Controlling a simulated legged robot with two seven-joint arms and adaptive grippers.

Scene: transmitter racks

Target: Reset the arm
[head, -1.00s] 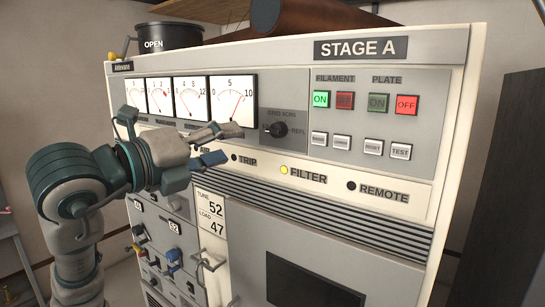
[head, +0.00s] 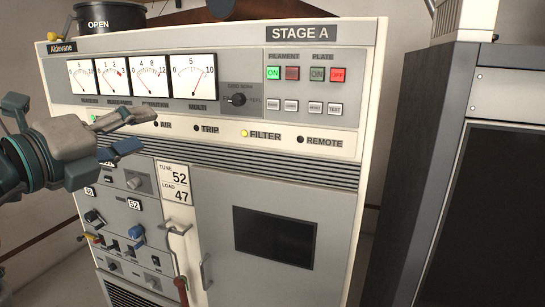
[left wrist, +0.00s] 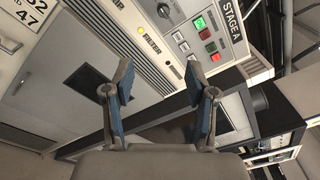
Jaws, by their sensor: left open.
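My left gripper (head: 136,132) comes in from the left in the head view, in front of the Stage A rack (head: 216,180). Its two fingers are apart with nothing between them. In the left wrist view the open fingers (left wrist: 160,88) point at the rack's front, which looks tilted there. The fingers appear clear of the panel, but the exact gap cannot be told. My right gripper is in neither view.
The rack has a selector knob (head: 237,99), a green ON button (head: 274,73), a red OFF button (head: 338,75) and a lit FILTER lamp (head: 244,133). A blue knob (head: 136,232) sits lower left. A dark cabinet (head: 415,180) stands to the right.

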